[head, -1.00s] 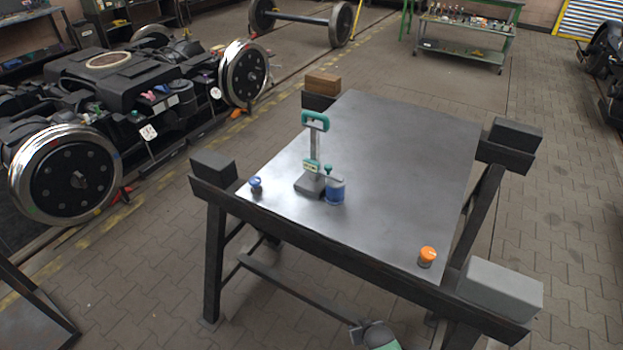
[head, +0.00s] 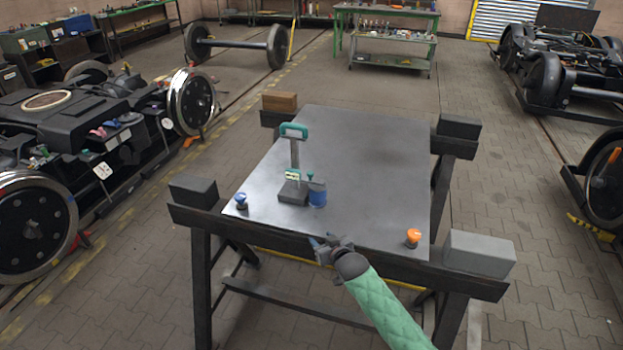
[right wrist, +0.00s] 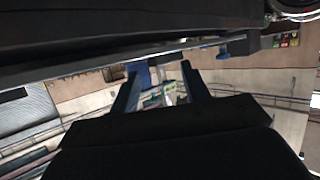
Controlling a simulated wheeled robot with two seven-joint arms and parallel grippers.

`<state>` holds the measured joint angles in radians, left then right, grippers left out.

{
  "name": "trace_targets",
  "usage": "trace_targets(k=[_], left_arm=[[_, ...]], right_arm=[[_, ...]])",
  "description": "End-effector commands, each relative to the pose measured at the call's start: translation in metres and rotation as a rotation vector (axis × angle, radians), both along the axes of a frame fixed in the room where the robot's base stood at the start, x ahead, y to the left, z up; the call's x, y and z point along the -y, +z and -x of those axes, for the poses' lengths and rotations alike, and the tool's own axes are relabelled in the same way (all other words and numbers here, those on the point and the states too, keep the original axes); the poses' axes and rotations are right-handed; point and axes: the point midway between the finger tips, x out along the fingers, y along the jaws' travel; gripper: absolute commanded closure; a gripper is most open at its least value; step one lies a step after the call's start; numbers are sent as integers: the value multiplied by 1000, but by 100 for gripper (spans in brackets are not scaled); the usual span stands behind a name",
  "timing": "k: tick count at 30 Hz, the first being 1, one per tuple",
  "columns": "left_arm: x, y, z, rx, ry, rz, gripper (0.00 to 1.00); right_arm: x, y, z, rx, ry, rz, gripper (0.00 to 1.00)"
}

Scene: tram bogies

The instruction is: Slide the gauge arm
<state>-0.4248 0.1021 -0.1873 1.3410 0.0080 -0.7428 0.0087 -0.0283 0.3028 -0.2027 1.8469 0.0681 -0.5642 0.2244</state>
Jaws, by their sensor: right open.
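The gauge stands upright on the grey metal table top (head: 375,160), left of its middle. It has a dark base (head: 293,193), a grey post (head: 295,155) and a teal handle (head: 293,131) on top. A small part with a yellowish label (head: 292,176) sits low on the post. A blue cylinder (head: 317,196) with a teal knob stands against its right side. My right gripper (head: 319,243) is open and empty at the table's front edge, nearer than the gauge and apart from it. Its two fingers (right wrist: 160,88) show spread in the right wrist view. My left gripper is not in view.
A blue knob (head: 241,200) stands at the table's front left, an orange-topped one (head: 413,237) at its front right. Blocks sit at the corners: dark (head: 193,188), grey (head: 479,253), black (head: 458,128), brown (head: 279,101). The table's back and right are clear.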

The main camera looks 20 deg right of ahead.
Motion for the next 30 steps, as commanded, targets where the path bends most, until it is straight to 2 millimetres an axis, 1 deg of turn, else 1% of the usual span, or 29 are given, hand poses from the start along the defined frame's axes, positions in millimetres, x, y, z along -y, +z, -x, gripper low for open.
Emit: trace_targets(k=[1,5,8,12,15,16,20,24,27,30], left_arm=[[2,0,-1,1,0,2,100],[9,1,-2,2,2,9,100],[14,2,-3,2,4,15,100],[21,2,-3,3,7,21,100],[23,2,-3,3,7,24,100],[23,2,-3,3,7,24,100],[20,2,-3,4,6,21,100],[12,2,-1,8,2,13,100],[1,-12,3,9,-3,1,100],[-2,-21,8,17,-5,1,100]], right_arm=[[2,6,-9,22,2,-3,54],[8,21,-31,81,8,-15,54],[15,36,-52,138,12,-27,54],[29,67,-90,244,24,-49,54],[37,87,-111,311,33,-63,54],[39,92,-115,326,36,-66,54],[43,103,-126,361,43,-76,54],[43,106,-134,367,43,-78,54],[41,107,-145,367,43,-79,54],[38,108,-159,366,42,-79,54]])
